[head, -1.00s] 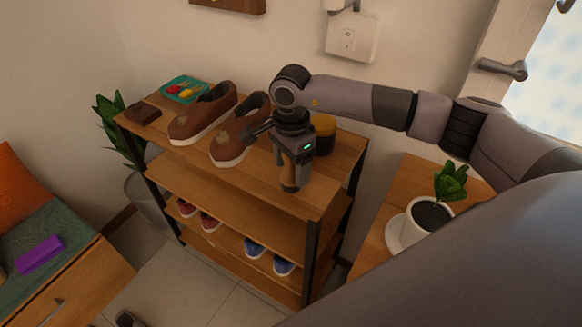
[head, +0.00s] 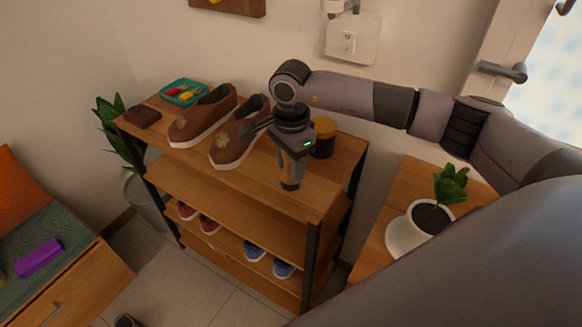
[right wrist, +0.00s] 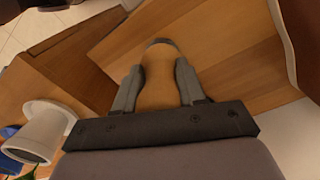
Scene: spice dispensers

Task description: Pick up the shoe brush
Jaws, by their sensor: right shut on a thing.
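The shoe brush (head: 290,180) is a tan-brown piece with a dark end, at the front right of the shoe rack's top board (head: 325,190). My right gripper (head: 293,163) points down from above and is shut on it. In the right wrist view, the brush (right wrist: 158,75) sits between the two grey fingers of the gripper (right wrist: 157,88), one on each side. Its dark tip shows beyond them. I cannot tell whether the brush touches the board or hangs just above it. My left gripper is not seen.
Brown shoes (head: 203,118) stand left of the gripper, with a dark brown block (head: 142,116) and teal tray (head: 184,92) beyond. A yellow-lidded jar (head: 323,138) stands close behind the gripper. A potted plant (head: 408,236) is on the table to the right.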

